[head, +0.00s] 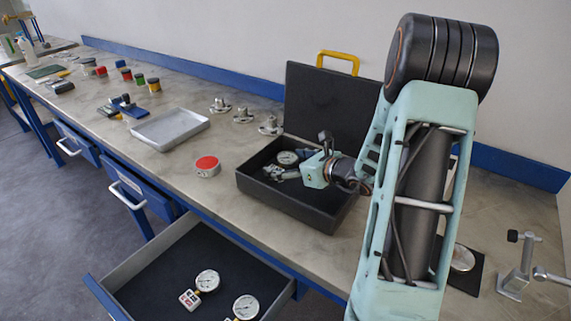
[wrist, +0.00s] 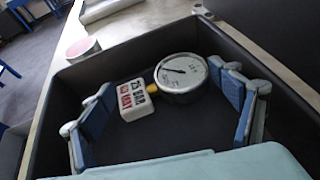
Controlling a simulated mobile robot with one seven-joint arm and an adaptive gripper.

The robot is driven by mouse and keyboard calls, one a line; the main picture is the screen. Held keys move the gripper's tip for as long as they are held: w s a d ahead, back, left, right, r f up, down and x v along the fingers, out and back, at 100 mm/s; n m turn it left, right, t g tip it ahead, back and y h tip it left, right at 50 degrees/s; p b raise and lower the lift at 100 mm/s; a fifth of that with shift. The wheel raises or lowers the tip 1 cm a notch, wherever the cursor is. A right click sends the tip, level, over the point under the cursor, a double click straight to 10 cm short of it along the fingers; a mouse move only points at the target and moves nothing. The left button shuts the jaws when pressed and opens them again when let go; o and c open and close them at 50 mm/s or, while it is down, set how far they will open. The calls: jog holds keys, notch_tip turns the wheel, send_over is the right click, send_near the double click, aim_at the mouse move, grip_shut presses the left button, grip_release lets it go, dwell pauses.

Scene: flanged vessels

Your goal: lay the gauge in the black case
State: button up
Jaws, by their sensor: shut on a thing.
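The gauge (wrist: 182,74) has a round white dial in a silver case, with a brass stem and a red-and-white tag (wrist: 135,98) reading 25 BAR. In the head view the gauge (head: 288,158) is inside the open black case (head: 318,207), dial facing up. I cannot tell whether the gauge touches the case floor.
The case lid (head: 328,105) stands open behind. A red-topped tin (head: 207,166) and a grey tray (head: 170,128) are to the left. Metal flanged parts (head: 243,116) stand behind. An open drawer (head: 150,276) below holds two more gauges (head: 207,281).

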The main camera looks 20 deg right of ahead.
jog(key=shift+f, duration=0.15)
jog(key=o, duration=1.1)
jog(key=shift+r, duration=0.3)
jog(key=p+v, duration=0.1)
jog(key=v, duration=1.1)
jog(key=shift+s+f, duration=0.1)
jog(key=shift+f, duration=0.05)
